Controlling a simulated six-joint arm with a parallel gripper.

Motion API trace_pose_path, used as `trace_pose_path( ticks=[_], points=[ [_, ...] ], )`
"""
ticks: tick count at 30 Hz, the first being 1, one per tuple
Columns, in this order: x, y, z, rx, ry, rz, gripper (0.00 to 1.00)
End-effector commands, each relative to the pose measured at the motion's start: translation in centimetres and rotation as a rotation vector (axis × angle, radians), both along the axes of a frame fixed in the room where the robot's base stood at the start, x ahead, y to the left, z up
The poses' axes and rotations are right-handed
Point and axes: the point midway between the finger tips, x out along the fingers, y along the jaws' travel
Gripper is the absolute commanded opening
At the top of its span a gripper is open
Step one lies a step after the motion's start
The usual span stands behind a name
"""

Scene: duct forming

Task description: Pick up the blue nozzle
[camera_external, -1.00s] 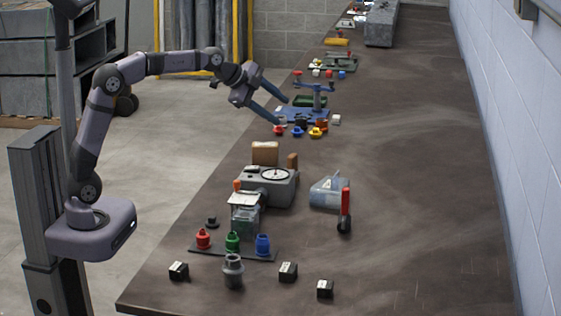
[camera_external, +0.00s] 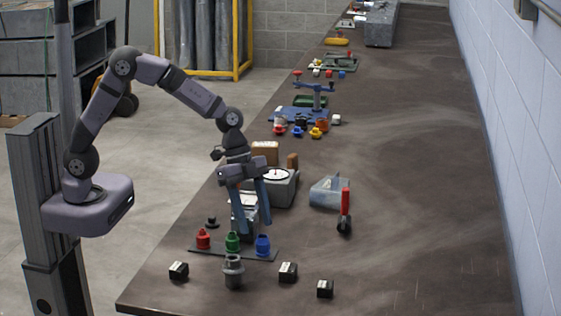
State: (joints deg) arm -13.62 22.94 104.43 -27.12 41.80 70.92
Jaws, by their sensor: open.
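The blue nozzle (camera_external: 263,245) stands upright at the right end of a dark flat strip (camera_external: 209,249) near the front of the bench. A green nozzle (camera_external: 232,242) and a red nozzle (camera_external: 203,239) stand to its left on the same strip. My gripper (camera_external: 254,229) is open and points down, with its two blue-grey fingers spread. Its fingertips appear just above and behind the green and blue nozzles; the exact depth gap is hard to tell. Nothing is between the fingers that I can make out.
A grey nozzle (camera_external: 233,272) stands in front of the strip. Small black blocks (camera_external: 288,272) lie nearby. A grey machine with a round dial (camera_external: 285,188) stands behind my gripper. A clear scoop-like container (camera_external: 328,192) and a red-handled tool (camera_external: 345,211) lie right. The bench's right side is clear.

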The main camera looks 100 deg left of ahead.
Motion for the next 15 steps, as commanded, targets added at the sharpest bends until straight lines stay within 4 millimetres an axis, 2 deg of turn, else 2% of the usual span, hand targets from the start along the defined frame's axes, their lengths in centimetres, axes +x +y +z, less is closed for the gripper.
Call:
trace_pose_path(
  ticks=[8, 15],
  points=[
    [0.3, -0.2, -0.6, 0.001, 0.001, 0.0, 0.49],
    [1.3, -1.2, -2.8, 0.0, 0.003, -0.001, 0.49]
  ],
)
